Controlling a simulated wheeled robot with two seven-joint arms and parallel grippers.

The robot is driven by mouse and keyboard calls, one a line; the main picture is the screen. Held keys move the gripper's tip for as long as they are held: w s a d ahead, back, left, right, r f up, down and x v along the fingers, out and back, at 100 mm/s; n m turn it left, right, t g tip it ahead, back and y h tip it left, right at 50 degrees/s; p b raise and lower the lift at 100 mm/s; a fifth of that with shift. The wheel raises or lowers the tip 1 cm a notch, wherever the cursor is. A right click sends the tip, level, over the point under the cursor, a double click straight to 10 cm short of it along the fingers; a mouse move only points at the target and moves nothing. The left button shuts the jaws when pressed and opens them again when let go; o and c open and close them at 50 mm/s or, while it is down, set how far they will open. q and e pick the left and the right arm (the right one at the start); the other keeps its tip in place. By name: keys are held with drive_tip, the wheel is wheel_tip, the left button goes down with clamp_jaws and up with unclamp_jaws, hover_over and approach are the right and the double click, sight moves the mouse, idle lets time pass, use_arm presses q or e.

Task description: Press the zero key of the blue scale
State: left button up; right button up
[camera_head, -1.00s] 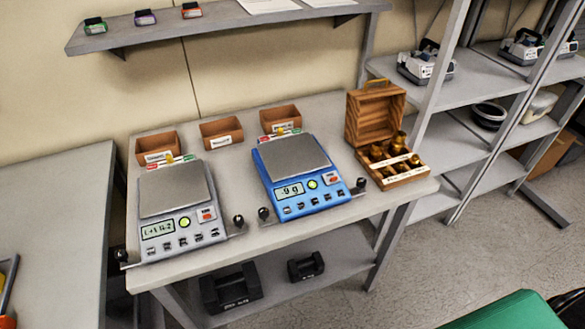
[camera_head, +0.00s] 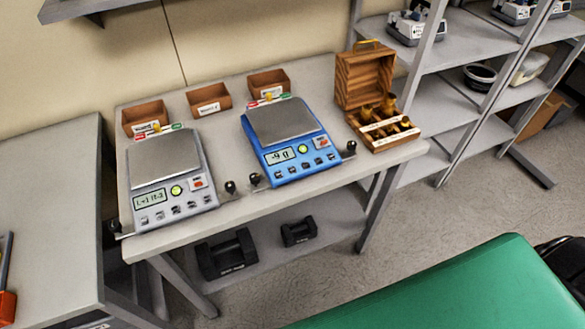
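The blue scale (camera_head: 287,140) stands on the right part of the grey table, with a bare grey pan. Its lit display (camera_head: 280,156) seems to read "-9 g". Next to the display are a round yellow-green key (camera_head: 304,149) and a red-and-white key (camera_head: 321,142). A row of small dark keys (camera_head: 300,166) runs along its front edge. The key labels are too small to read, so I cannot tell which is zero. A grey scale (camera_head: 168,180) of the same form stands to its left. Neither of my grippers is in view.
Three brown bins (camera_head: 209,99) stand behind the scales. An open wooden weight box (camera_head: 379,97) is right of the blue scale. Black knobs (camera_head: 349,148) flank the scales at the table edge. Black weights (camera_head: 226,254) lie on the lower shelf. A green surface (camera_head: 460,290) fills the lower right.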

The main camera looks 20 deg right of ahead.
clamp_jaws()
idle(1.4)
